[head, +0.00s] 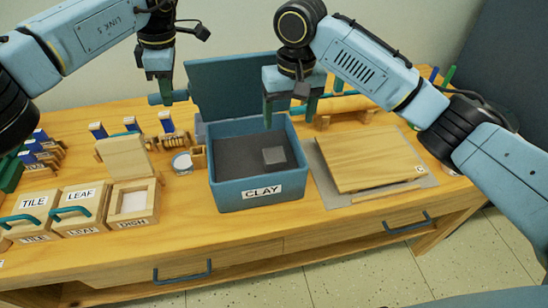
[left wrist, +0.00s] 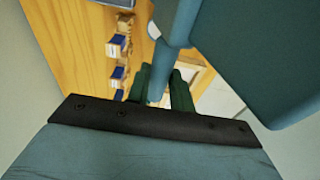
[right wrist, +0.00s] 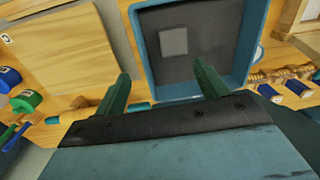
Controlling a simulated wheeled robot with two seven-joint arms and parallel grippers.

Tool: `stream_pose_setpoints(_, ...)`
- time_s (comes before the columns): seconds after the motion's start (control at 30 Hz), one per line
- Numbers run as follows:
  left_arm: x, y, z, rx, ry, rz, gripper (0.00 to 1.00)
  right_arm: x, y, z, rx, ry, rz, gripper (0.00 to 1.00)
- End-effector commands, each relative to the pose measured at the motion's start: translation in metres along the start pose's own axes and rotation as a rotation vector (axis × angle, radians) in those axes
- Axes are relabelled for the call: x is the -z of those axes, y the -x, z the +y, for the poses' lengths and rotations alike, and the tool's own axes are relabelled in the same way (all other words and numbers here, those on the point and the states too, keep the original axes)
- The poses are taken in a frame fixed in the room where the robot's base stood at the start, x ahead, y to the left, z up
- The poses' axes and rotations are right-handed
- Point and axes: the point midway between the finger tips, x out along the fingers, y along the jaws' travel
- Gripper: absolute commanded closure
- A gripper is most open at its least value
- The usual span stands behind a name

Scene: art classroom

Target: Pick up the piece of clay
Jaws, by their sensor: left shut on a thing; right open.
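The piece of clay (head: 274,156) is a small grey block on the dark floor of the open blue box labelled CLAY (head: 229,196). It also shows in the right wrist view (right wrist: 174,42). My right gripper (head: 290,112) is open and empty above the back right part of the box, apart from the clay. Its spread fingers (right wrist: 164,90) show in the right wrist view. My left gripper (head: 165,92) is shut on the blue bar handle (head: 155,99) of the box's lid (head: 232,85). The lid stands raised behind the box. The handle shows between the left fingers (left wrist: 166,90) in the left wrist view.
A wooden board (head: 370,158) lies on a grey mat right of the box. Left are a small tin (head: 182,163), an open DISH box (head: 133,203), and closed LEAF (head: 84,206) and TILE (head: 36,208) boxes. A wooden roller (head: 345,103) lies behind the board.

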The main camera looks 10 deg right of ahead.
Motion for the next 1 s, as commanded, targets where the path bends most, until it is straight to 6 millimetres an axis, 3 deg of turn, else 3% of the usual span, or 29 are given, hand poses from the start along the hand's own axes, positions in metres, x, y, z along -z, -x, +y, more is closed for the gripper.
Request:
stream_pose_setpoints(0.1,0.0,0.0,0.0,0.0,-0.001,-0.001,1.0,0.002,0.009,-0.021,-0.029,-0.033,-0.008,0.27)
stream_pose_setpoints(0.27,0.0,0.0,0.0,0.0,-0.001,-0.001,1.0,0.001,0.008,-0.031,-0.051,-0.058,-0.014,0.27)
stream_pose_setpoints(0.6,0.0,0.0,0.0,0.0,-0.001,-0.001,1.0,0.0,-0.046,-0.029,-0.052,-0.059,-0.015,0.27)
stream_pose_setpoints(0.83,0.0,0.0,0.0,0.0,0.0,-0.001,1.0,0.001,-0.063,-0.028,-0.053,-0.059,-0.014,0.27)
stream_pose_setpoints(1.0,0.0,0.0,0.0,0.0,0.0,-0.001,1.0,0.001,-0.09,-0.028,-0.053,-0.059,-0.015,0.27)
